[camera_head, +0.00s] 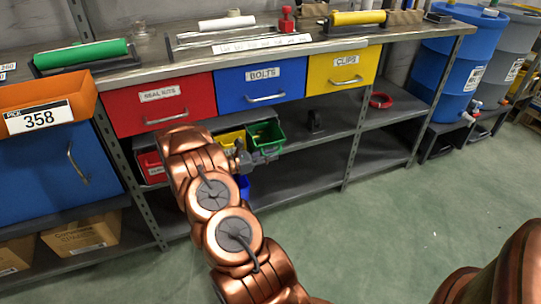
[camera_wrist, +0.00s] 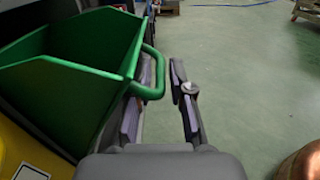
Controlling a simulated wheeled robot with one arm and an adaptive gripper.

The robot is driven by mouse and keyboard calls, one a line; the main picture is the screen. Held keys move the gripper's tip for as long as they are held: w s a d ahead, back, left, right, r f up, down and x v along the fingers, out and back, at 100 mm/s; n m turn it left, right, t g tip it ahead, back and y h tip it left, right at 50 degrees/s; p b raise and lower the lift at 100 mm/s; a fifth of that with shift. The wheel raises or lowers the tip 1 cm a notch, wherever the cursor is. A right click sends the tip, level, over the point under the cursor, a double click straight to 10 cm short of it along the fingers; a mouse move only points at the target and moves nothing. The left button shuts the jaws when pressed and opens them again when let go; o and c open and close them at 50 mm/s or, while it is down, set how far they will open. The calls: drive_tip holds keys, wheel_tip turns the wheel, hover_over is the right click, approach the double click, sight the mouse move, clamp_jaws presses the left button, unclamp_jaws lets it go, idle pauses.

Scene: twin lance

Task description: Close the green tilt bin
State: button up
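The green tilt bin (camera_head: 267,136) is tipped open under the blue drawer, at the right end of a row of small bins. In the wrist view the green bin (camera_wrist: 75,65) fills the left side, with its open top and inside showing. Its green handle (camera_wrist: 158,75) sticks out toward my gripper (camera_wrist: 167,72). My gripper is open. Its left finger shows through the handle loop, and its right finger stands apart on the right. I cannot tell whether the left finger touches the handle. In the head view my gripper (camera_head: 266,157) is just in front of the bin.
A yellow bin (camera_head: 231,138) and a red bin (camera_head: 151,167) sit left of the green one. Red (camera_head: 160,102), blue (camera_head: 260,83) and yellow (camera_head: 343,70) drawers are shut above. The shelf to the right is mostly clear, and the green floor in front is open.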

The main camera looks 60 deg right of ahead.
drive_tip(key=v, duration=1.1)
drive_tip(key=shift+a, duration=0.25)
drive_tip(key=shift+w, duration=0.15)
